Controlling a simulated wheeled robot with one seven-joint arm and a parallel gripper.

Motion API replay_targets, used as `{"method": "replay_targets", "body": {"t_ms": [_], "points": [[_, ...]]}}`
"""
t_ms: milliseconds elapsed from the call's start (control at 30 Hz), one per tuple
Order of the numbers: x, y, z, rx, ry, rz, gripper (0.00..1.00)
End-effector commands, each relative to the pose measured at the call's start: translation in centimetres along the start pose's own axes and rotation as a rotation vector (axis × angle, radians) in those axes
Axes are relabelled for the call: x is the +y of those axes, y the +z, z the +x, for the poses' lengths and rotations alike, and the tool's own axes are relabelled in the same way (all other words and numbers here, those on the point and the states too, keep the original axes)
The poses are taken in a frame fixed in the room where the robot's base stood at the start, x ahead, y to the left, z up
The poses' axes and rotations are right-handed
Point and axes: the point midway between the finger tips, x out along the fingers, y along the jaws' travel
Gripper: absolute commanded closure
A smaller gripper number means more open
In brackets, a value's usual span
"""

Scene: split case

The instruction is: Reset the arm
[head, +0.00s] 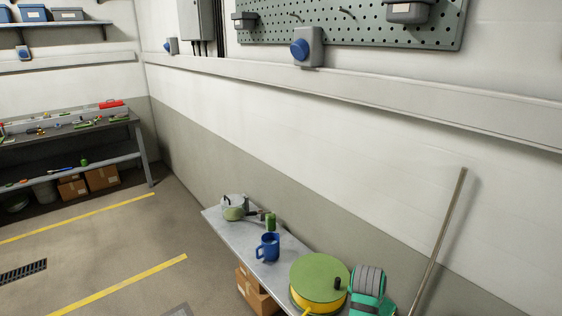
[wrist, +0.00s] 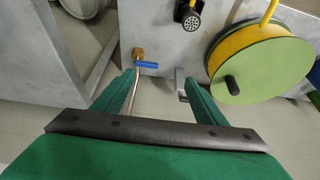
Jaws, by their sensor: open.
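My gripper (wrist: 158,77) shows in the wrist view as two green fingers set apart, with a dark bar across their base. It is open, and I see nothing clamped between the fingers. Beyond the fingertips are a small blue handle (wrist: 147,64) on a brass fitting and a thin pipe running down near the left finger. I cannot tell whether the pipe touches that finger. In the head view I cannot make out my gripper for sure; a teal and grey shape at the bottom edge is cut off.
A narrow grey bench (head: 224,222) by the wall holds a pot (head: 234,207), a blue mug (head: 267,247) and a green-topped yellow reel (head: 318,278). The reel (wrist: 262,70) and a black nozzle (wrist: 191,20) show in the wrist view. A pole (head: 439,240) leans on the wall.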

Motion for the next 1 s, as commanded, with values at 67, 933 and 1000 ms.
{"method": "replay_targets", "body": {"t_ms": [67,933,1000], "points": [[-0.3,1.2,0.9,0.008,-0.011,-0.017,0.34],[0.0,25.3,7.4,0.288,-0.282,-0.306,0.34],[0.6,27.5,6.9,0.316,-0.308,-0.328,0.34]]}}
